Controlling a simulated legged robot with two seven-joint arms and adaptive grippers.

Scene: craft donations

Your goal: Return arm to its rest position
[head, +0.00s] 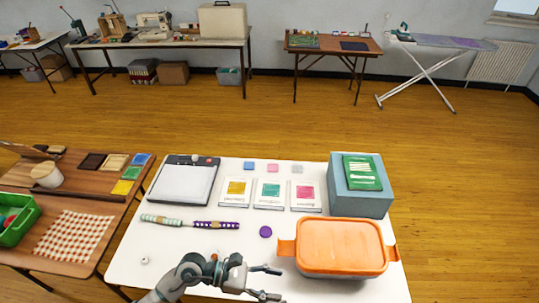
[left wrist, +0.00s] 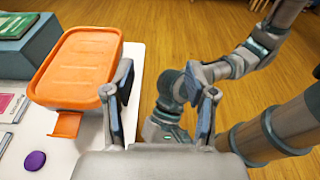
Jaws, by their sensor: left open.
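My left gripper (head: 272,283) is open and empty at the front edge of the white table (head: 130,250). My right gripper cannot be made out in either view; grey links of mine show at the right of the left wrist view.
A blue-grey box (head: 360,198) with a green packet (head: 362,172) stands behind the orange-lidded box. A purple disc (head: 265,232), three cards, a patterned roll (head: 215,225) and a white-topped device (head: 185,182) lie on the table. A brown table (head: 110,213) stands left.

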